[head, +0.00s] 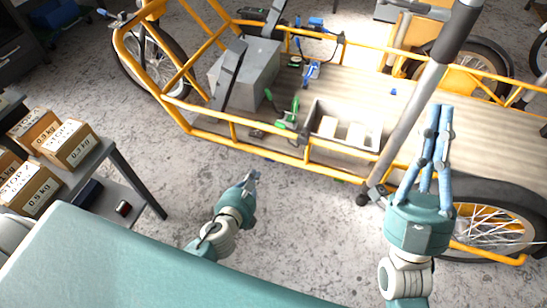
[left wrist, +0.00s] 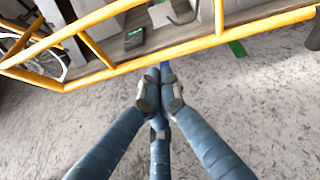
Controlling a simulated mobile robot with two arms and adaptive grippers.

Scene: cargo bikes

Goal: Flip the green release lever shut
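The green release lever (head: 288,113) stands at the near side of the cargo bike's bed, just behind the orange side rail and left of a grey bin. It appears raised and tilted. My right gripper (head: 441,106) points upward by the rear wheel, fingertips close together, empty.
The orange frame rail (head: 230,141) runs between my left gripper and the bed. A grey box (head: 250,68) and an open grey bin (head: 345,124) flank the lever. Cardboard boxes (head: 68,144) sit on a table at left.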

